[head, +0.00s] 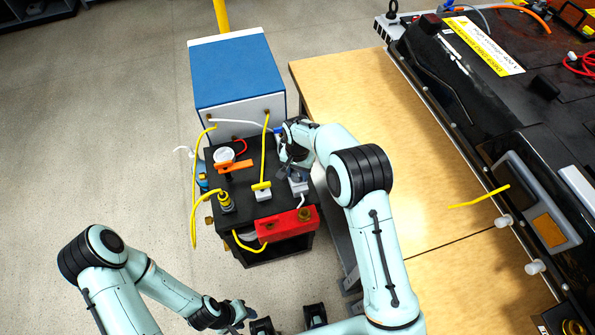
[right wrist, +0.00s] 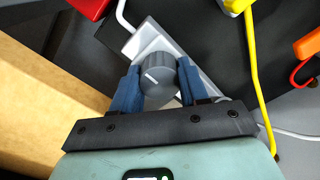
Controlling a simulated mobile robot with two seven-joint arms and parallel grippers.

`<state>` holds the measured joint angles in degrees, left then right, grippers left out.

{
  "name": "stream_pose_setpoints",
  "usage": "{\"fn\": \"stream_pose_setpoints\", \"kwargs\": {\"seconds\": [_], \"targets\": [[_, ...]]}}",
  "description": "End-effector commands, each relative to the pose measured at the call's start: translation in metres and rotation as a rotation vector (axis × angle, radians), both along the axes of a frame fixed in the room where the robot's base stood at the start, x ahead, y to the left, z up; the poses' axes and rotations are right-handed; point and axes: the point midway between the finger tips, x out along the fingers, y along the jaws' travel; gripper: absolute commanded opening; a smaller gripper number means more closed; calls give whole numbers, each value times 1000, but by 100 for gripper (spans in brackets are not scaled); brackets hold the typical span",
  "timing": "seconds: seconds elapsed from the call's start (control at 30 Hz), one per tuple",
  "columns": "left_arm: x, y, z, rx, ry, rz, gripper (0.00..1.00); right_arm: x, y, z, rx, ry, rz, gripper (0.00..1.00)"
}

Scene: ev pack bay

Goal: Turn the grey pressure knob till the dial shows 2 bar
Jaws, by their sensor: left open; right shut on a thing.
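The grey pressure knob (right wrist: 158,77) shows in the right wrist view, with a white line on its face. It sits on a pale grey block (right wrist: 147,42). My right gripper (right wrist: 157,88) is shut on the knob, one blue finger on each side. In the head view my right gripper (head: 296,172) is over the right side of the black unit (head: 240,211) and hides the knob. A round white-faced dial (head: 224,155) stands on the unit's left part; its reading is too small to tell. My left gripper (head: 240,312) is open and empty, low over the floor.
An orange lever (head: 234,167), yellow cables (head: 265,150) and a red box (head: 287,224) crowd the unit. A blue-topped cabinet (head: 237,72) stands behind it. A wooden bench (head: 345,95) with a black battery pack (head: 470,110) is at right. The left floor is clear.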

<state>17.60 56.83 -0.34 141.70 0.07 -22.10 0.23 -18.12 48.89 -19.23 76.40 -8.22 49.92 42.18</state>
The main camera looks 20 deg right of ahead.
Motion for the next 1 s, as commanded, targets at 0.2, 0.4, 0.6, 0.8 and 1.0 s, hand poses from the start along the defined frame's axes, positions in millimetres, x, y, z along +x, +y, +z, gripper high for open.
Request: {"fn": "stream_pose_setpoints", "kwargs": {"seconds": [0.2,0.4,0.6,0.8,1.0], "targets": [[0,0,0,0,0,0,43,1,0,1,0,-2,-3,13],[0,0,0,0,0,0,43,1,0,1,-1,-3,-2,60],[0,0,0,0,0,0,43,1,0,1,0,-1,-1,69],[0,0,0,0,0,0,43,1,0,5,0,-2,-1,69],[1,0,1,0,-1,0,43,1,0,37,1,-6,-1,69]]}}
